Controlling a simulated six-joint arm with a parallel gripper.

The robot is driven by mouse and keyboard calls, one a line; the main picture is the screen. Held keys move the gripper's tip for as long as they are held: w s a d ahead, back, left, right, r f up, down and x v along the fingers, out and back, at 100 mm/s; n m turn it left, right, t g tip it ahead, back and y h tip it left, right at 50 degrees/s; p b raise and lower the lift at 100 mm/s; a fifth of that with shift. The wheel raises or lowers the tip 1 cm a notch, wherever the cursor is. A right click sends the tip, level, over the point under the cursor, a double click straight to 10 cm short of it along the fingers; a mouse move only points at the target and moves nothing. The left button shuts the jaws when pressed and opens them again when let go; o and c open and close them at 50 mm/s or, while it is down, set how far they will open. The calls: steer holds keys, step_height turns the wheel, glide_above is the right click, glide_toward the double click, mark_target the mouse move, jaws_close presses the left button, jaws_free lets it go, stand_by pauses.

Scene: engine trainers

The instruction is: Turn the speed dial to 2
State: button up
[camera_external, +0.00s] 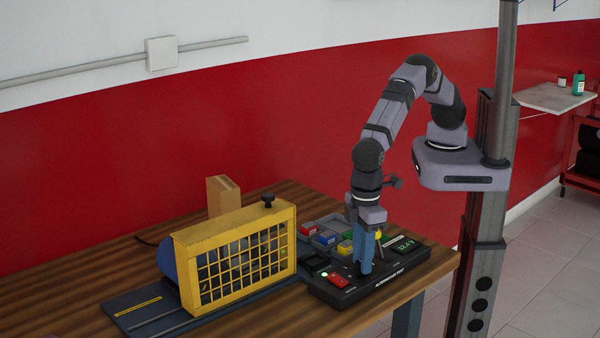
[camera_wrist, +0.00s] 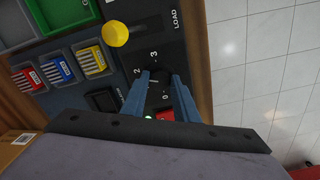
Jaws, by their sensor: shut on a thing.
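The black test panel (camera_external: 318,291) lies at the right end of the wooden bench. The speed dial (camera_wrist: 159,88) is a dark round knob on it, with the printed numerals 3, 2 and 0 visible around it in the wrist view. My gripper (camera_wrist: 160,78) points down with its blue fingers on either side of the dial, shut on it. The fingers and shadow hide the dial's pointer, so its setting cannot be read. In the external view, my gripper (camera_external: 365,268) stands at the panel and hides the dial.
Close by are a yellow knob (camera_wrist: 116,33) beside the LOAD label, a red switch (camera_external: 338,281), a lit green lamp (camera_external: 324,274) and a display (camera_external: 404,246). Coloured fuse bins (camera_external: 327,238) stand behind. A yellow cage (camera_external: 240,258) stands left. The bench edge is near.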

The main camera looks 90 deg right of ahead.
steer(key=shift+m, duration=0.6)
steer(key=o, duration=1.1)
steer(key=shift+c, duration=0.2)
steer(key=shift+r, duration=0.15)
steer(key=shift+r+b, duration=1.15)
steer(key=shift+r, duration=2.45)
